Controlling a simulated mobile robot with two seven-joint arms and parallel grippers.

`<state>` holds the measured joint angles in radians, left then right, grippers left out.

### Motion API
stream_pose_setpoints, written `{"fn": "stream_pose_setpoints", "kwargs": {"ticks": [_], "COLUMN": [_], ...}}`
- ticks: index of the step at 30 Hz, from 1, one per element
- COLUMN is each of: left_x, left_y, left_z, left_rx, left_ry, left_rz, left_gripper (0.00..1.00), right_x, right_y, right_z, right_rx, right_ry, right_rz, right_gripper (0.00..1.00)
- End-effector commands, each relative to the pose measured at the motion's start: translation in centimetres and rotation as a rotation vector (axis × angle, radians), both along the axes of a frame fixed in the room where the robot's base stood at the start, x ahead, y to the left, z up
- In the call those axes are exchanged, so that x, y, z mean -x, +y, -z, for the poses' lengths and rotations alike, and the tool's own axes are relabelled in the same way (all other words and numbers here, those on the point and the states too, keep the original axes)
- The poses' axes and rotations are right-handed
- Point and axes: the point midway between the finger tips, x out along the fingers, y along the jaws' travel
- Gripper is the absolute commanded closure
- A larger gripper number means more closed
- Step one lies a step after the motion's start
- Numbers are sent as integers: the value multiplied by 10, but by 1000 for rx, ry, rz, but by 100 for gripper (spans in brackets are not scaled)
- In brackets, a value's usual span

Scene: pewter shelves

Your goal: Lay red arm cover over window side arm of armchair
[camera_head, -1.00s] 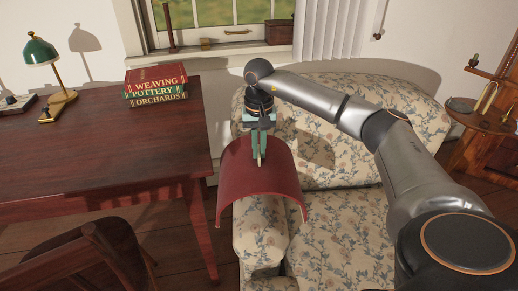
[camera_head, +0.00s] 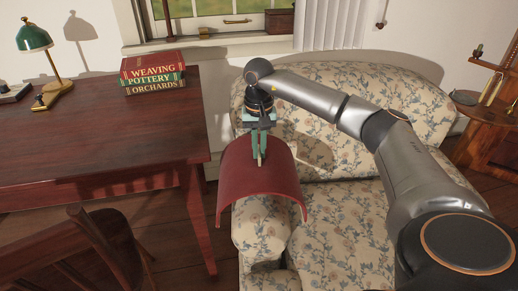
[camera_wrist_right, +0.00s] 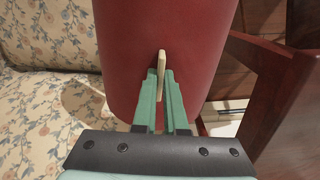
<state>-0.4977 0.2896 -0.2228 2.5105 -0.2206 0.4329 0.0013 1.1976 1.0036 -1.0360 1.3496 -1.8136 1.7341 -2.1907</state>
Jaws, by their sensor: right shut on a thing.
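The red arm cover (camera_head: 258,185) is a stiff-looking arch with its open side down. It straddles the left padded arm (camera_head: 262,225) of the floral armchair (camera_head: 340,235); whether it touches the arm is hidden. My right gripper (camera_head: 260,158) points down from above and is shut on a pale tab at the cover's top. In the right wrist view the green fingers (camera_wrist_right: 163,75) pinch this pale tab (camera_wrist_right: 161,72) against the red cover (camera_wrist_right: 185,40). My left gripper is not in view.
A dark wooden desk (camera_head: 90,130) with books (camera_head: 153,72) and a green lamp (camera_head: 34,38) stands close left of the armchair. A wooden chair (camera_head: 100,250) is at front left. A window (camera_head: 215,15) is behind. A small round table (camera_head: 490,112) stands right.

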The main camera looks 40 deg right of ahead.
Motion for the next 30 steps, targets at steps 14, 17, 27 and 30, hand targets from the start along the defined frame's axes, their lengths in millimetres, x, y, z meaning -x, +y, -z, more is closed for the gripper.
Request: {"fn": "stream_pose_setpoints", "kwargs": {"ticks": [14,17,27,30], "left_x": [-2,-2,-2,-2], "left_y": [-3,-3,-4,-4], "left_z": [35,40,48,48], "left_rx": [27,32,32,28], "left_ry": [30,36,45,45], "left_rz": [34,38,46,49], "left_gripper": [50,50,50,50], "right_x": [0,0,-1,-1], "right_y": [0,0,0,0], "right_z": [60,70,87,87], "right_rx": [1,-1,0,0], "right_ry": [1,-1,-1,-1], "right_rz": [0,-1,0,0], "right_gripper": [100,100,100,100]}}
